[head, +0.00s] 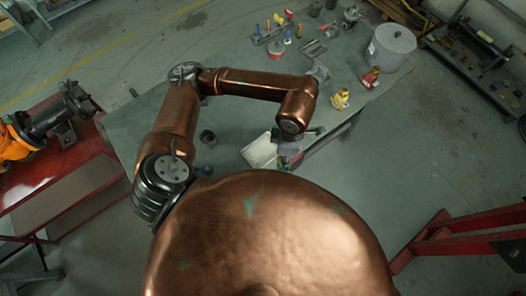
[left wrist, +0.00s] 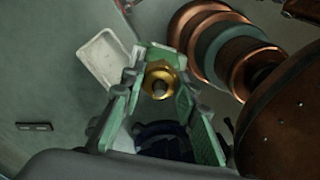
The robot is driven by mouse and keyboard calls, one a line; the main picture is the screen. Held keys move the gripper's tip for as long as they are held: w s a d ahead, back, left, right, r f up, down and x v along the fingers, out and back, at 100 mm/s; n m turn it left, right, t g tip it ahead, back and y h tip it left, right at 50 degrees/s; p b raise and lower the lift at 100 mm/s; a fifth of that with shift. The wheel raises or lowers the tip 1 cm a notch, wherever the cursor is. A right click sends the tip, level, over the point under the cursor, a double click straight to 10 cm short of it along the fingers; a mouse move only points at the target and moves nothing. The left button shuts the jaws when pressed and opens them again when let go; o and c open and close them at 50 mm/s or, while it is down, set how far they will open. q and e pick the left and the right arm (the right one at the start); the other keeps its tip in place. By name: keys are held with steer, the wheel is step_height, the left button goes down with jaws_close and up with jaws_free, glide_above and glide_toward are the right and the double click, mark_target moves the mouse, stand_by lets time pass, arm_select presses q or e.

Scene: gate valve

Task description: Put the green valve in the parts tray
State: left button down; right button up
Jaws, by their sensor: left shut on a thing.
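My left gripper (head: 286,158) is over the near edge of the bench, just right of the pale parts tray (head: 257,153). In the left wrist view my left gripper (left wrist: 158,85) is shut on a valve (left wrist: 160,79), whose brass hexagonal end shows between the fingers. Green surfaces show around the fingers; I cannot tell where the valve's green part begins. The tray (left wrist: 100,57) also shows there, beyond and to the left of the fingers, and looks empty where visible. In the head view the gripper and my arm mostly hide the valve. My right gripper is not in view.
A yellow-handled valve (head: 340,99) and a red-handled valve (head: 371,77) stand on the bench (head: 235,105) at right. A grey pot (head: 391,45) stands behind them. A dark cup (head: 208,137) is left of the tray. Small tools lie at the back.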

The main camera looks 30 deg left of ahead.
arm_select(q)
steer(key=s+a+n, duration=0.3)
steer(key=n, duration=0.7)
steer(key=w+a+f+p, duration=0.3)
steer(key=w+a+f, duration=0.6)
steer(key=f, duration=0.3)
steer(key=shift+w, duration=0.2)
steer(key=shift+a+f, duration=0.1)
steer(key=shift+f, duration=0.1)
